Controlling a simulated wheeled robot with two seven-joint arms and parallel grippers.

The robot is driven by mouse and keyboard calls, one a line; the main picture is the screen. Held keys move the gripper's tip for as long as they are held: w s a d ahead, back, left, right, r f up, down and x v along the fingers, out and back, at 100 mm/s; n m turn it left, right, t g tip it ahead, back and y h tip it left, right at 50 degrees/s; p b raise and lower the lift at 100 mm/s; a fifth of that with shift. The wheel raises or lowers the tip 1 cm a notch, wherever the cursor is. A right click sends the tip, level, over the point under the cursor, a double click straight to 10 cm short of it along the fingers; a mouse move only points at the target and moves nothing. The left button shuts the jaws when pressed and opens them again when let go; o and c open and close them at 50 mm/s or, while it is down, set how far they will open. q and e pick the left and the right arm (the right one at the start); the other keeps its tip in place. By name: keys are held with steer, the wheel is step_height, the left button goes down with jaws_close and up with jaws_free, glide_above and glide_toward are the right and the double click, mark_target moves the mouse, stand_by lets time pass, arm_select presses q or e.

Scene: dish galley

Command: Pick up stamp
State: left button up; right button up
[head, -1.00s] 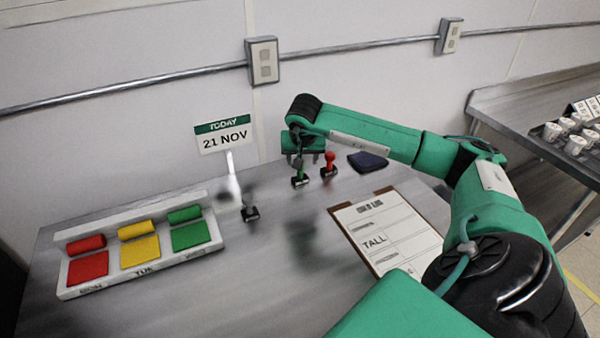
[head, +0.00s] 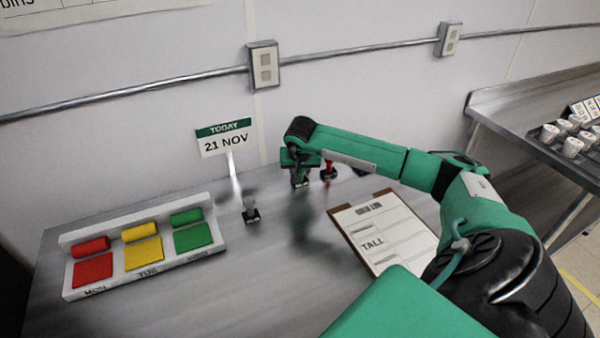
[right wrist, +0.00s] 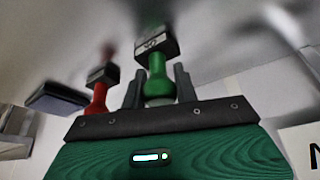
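A green-handled stamp (right wrist: 157,82) stands on the steel table, its handle between the two fingers of my right gripper (right wrist: 159,84). Gaps show beside the handle, so the fingers look open around it and not closed on it. In the head view my right gripper (head: 299,172) is down over this stamp and hides most of its handle. A red-handled stamp (head: 329,171) stands just to its right; it also shows in the right wrist view (right wrist: 98,88). A third stamp with a dark base (head: 251,215) stands to the left, its handle pale and blurred. My left gripper is not in view.
A tray (head: 140,276) with red, yellow and green pads is at the left. A date sign (head: 224,138) reading 21 NOV stands behind. A clipboard (head: 383,229) lies at the right, near my right arm.

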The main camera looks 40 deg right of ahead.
steer(key=shift+c, duration=1.4)
steer(key=shift+r, duration=0.1)
step_height(320, 180, up, 7)
steer(key=shift+f+b, duration=0.15)
steer(key=shift+b, duration=0.6)
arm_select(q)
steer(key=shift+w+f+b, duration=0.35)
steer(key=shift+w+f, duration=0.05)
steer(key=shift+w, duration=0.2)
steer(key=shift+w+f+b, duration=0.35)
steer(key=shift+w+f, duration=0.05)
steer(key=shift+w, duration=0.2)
arm_select(e)
step_height(320, 180, up, 13)
